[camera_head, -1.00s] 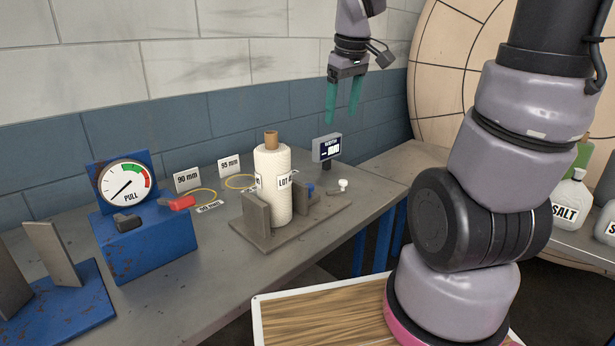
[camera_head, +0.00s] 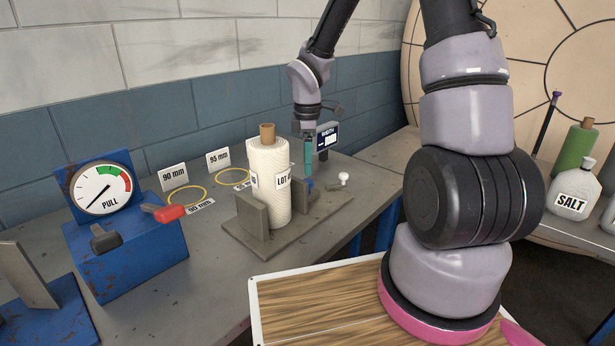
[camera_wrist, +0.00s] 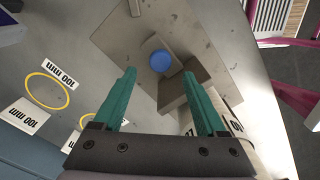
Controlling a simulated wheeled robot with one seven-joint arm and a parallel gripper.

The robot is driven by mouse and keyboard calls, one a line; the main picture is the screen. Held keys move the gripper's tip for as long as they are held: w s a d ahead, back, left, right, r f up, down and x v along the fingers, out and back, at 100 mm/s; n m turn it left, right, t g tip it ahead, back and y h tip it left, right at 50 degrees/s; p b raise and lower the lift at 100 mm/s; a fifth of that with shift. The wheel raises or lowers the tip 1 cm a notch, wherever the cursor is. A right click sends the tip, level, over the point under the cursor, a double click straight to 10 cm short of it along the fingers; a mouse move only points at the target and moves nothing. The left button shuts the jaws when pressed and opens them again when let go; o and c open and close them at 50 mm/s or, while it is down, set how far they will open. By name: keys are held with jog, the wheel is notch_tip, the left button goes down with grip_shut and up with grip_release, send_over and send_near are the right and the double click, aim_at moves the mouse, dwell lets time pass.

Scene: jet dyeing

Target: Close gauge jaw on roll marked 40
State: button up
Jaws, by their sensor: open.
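The white fabric roll (camera_head: 268,185) with a brown core stands upright on the grey gauge base (camera_head: 255,241). Its label reads "LOT" and a partly cut-off number. A grey fixed jaw (camera_head: 252,216) stands at its front left. A grey sliding jaw (camera_head: 300,194) stands on its right, partly hidden by the roll. A blue knob (camera_head: 308,184) is at that jaw; in the wrist view the blue knob (camera_wrist: 160,61) shows beside the grey block (camera_wrist: 188,88). My gripper (camera_head: 308,170) points down above the knob. In the wrist view my gripper (camera_wrist: 159,73) is open, its teal fingers either side of the knob, apparently empty.
A width display (camera_head: 327,138) stands behind the gauge, and a white knob (camera_head: 344,178) at its right end. A blue pull gauge (camera_head: 103,192) with a red handle is at left. Yellow rings (camera_head: 188,195) and size cards lie behind. A salt bottle (camera_head: 573,193) stands at right.

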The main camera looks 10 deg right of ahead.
aim_at(308, 181)
jog(key=shift+f, duration=2.65)
